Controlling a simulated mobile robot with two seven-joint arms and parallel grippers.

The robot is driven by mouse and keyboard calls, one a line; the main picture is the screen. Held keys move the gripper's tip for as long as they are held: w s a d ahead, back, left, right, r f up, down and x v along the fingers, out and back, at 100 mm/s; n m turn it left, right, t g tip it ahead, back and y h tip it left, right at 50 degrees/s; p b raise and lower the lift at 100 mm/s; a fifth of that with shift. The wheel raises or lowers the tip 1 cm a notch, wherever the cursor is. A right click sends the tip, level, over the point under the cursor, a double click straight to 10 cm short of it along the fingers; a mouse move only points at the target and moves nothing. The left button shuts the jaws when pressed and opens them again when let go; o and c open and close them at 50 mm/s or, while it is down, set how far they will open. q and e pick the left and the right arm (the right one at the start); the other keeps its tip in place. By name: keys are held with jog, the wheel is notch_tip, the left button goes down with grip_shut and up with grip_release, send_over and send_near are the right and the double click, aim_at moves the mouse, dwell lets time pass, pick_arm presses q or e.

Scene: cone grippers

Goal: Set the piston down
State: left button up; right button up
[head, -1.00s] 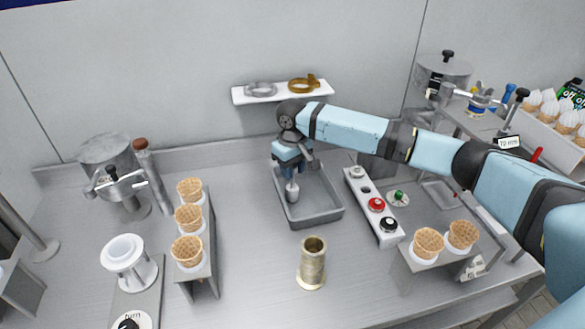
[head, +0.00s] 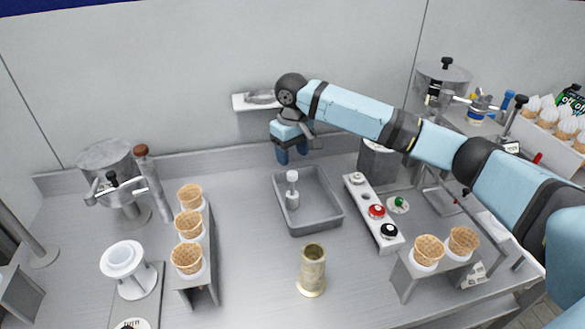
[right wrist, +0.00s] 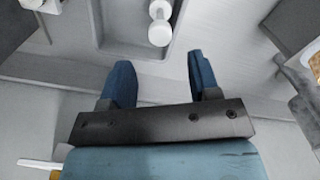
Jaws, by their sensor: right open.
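The piston (head: 292,190) is a small white piece with a round knob on top. It stands upright in the grey tray (head: 335,213), toward the tray's left side. It also shows in the right wrist view (right wrist: 160,28), beyond my fingers. My right gripper (head: 293,158) is open and empty, above the tray's back edge and clear of the piston's knob. Its two blue fingers (right wrist: 160,80) stand apart with nothing between them. My left gripper is not in view.
A brass cylinder (head: 312,270) stands in front of the tray. A white button strip (head: 362,203) lies to its right. Cones in a stand (head: 189,225) are at the left. A wall shelf (head: 243,103) is behind my gripper.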

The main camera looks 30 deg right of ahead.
jog(key=shift+r, duration=2.25)
